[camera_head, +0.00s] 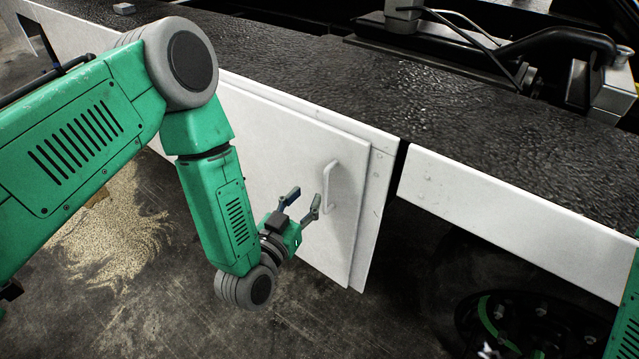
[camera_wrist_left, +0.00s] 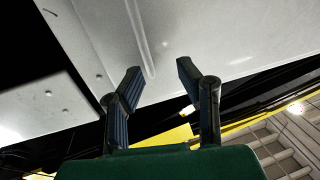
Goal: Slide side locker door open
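The side locker door (camera_head: 270,140) is a white panel on the white side of the belt loader, seen in the head view. A white bar handle (camera_head: 327,188) stands upright near its right edge. My left gripper (camera_head: 304,198) is just left of the handle, in front of the door, with its two fingers apart. In the left wrist view, the gripper (camera_wrist_left: 158,72) is open with nothing visible between its fingers, and white panelling (camera_wrist_left: 215,35) fills the space beyond. I cannot make out the handle there. My right gripper is not in view.
A black textured deck (camera_head: 330,75) runs above the door. A dark gap separates the door section from another white side panel (camera_head: 510,220) at right. A dark wheel (camera_head: 530,320) sits below that panel. Concrete floor (camera_head: 150,290) with a pale spill lies below my left arm.

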